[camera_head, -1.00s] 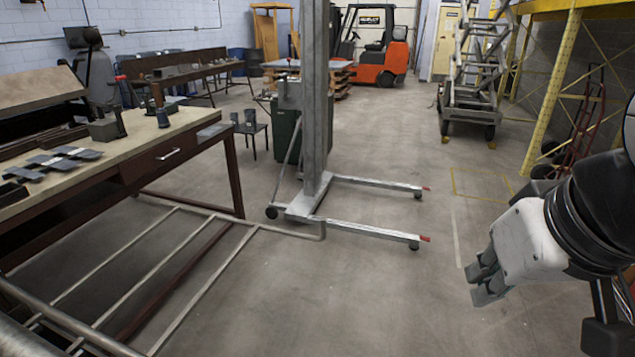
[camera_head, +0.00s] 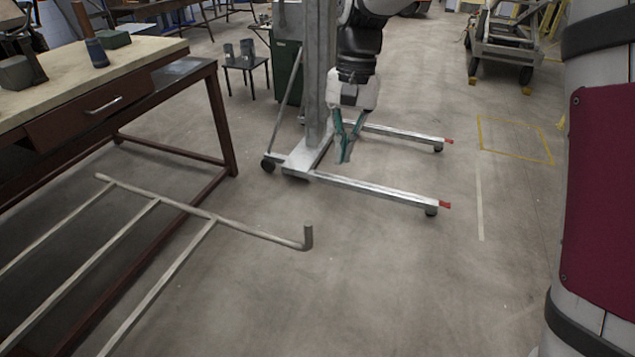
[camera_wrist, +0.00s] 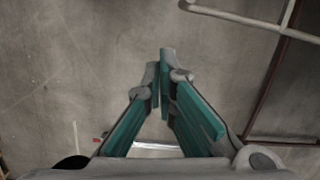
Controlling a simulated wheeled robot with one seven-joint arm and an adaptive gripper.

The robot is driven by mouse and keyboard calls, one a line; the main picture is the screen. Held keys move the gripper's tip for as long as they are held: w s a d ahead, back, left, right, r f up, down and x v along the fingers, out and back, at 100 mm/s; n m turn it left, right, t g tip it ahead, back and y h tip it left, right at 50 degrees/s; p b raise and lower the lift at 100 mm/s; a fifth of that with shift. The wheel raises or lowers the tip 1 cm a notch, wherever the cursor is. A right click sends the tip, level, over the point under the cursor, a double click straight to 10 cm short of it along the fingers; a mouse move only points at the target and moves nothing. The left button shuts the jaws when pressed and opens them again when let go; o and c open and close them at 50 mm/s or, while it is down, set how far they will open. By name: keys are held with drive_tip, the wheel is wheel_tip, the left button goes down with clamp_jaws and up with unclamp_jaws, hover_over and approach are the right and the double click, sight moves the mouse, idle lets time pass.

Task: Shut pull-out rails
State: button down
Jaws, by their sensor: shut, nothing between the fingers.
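The pull-out rails are a grey metal tube frame (camera_head: 180,208) low over the floor, sticking out from under the workbench (camera_head: 95,75) at the left. Its front bar ends in a short upturned tip (camera_head: 308,237). Part of the rails also shows at the upper right of the wrist view (camera_wrist: 235,17). My gripper (camera_head: 345,158) hangs pointing down, right of the rails and farther back, in front of the grey lift. Its green-lined fingers meet at the tips in the wrist view (camera_wrist: 163,75). They are shut and empty, apart from the rails.
A grey mast lift (camera_head: 318,80) stands behind my gripper, with two legs (camera_head: 375,188) reaching right along the floor. A small dark table (camera_head: 245,64) and a wheeled metal frame (camera_head: 508,45) stand farther back. Floor in front and right is clear.

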drive_tip(key=w+a+f+g+b, duration=0.1)
drive_tip(key=w+a+f, duration=0.2)
drive_tip(key=f, duration=0.4)
drive_tip(key=s+a+f+p, duration=0.2)
drive_tip(key=s+f, duration=0.4)
drive_tip(key=f, duration=0.4)
drive_tip(key=shift+s+a+f+g, duration=0.2)
drive_tip(key=shift+s+f+g, duration=0.1)
drive_tip(key=shift+f, duration=0.1)
drive_tip(key=shift+s, duration=0.1)
